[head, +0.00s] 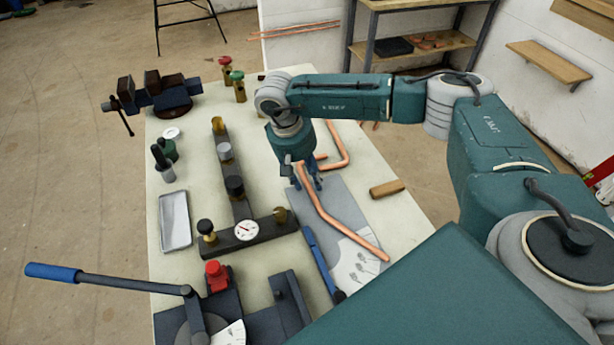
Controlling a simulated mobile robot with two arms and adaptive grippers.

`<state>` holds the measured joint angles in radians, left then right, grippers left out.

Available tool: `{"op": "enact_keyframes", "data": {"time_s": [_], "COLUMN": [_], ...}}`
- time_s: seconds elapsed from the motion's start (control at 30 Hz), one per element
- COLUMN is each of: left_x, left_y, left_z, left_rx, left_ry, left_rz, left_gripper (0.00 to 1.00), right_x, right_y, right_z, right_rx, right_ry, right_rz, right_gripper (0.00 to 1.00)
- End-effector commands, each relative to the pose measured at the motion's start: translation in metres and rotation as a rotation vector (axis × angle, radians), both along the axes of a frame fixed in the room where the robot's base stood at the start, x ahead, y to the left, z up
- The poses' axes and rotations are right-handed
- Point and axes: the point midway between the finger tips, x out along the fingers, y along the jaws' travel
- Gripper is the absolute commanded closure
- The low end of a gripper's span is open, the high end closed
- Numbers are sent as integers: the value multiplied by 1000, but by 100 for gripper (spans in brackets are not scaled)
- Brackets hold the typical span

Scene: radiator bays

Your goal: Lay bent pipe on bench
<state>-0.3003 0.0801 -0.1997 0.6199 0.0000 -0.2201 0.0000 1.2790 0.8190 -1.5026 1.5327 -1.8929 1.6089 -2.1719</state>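A bent copper pipe (341,226) slants over the grey mat (340,205) on the bench (185,140), its near end over the white printed sheet. My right gripper (307,184) points down at the pipe's far part, with its fingers close on either side of the copper. It looks shut on the pipe. I cannot tell whether the pipe touches the mat. The gripper and wrist hide part of its far end. Another bent copper pipe (345,150) lies on the bench behind, to the right. My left gripper is not in view.
A dark fixture with a gauge (246,230) stands left of the mat. A blue-handled tool (320,260) lies along the mat's left edge. A wooden block (387,189) lies right. A vise (160,92), tray (175,220) and lever bender (205,310) stand left.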

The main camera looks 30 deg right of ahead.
Motion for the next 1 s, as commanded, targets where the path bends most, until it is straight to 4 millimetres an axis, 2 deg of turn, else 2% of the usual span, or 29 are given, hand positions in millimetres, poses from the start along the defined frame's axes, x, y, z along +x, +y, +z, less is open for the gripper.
{"op": "enact_keyframes", "data": {"time_s": [0.27, 0.37, 0.47, 0.8, 1.0], "left_x": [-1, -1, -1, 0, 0], "left_y": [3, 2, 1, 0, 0], "left_z": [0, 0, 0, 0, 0], "left_rx": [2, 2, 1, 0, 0], "left_ry": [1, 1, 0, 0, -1], "left_rz": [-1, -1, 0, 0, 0], "left_gripper": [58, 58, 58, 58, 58], "right_x": [0, 1, 2, 6, 7], "right_y": [1, 2, 5, 21, 25], "right_z": [0, 7, 21, 90, 112], "right_rx": [1, 1, 2, 2, 1], "right_ry": [0, -2, -4, -3, -1], "right_rz": [1, 0, 1, 2, 0], "right_gripper": [60, 60, 60, 60, 60]}}
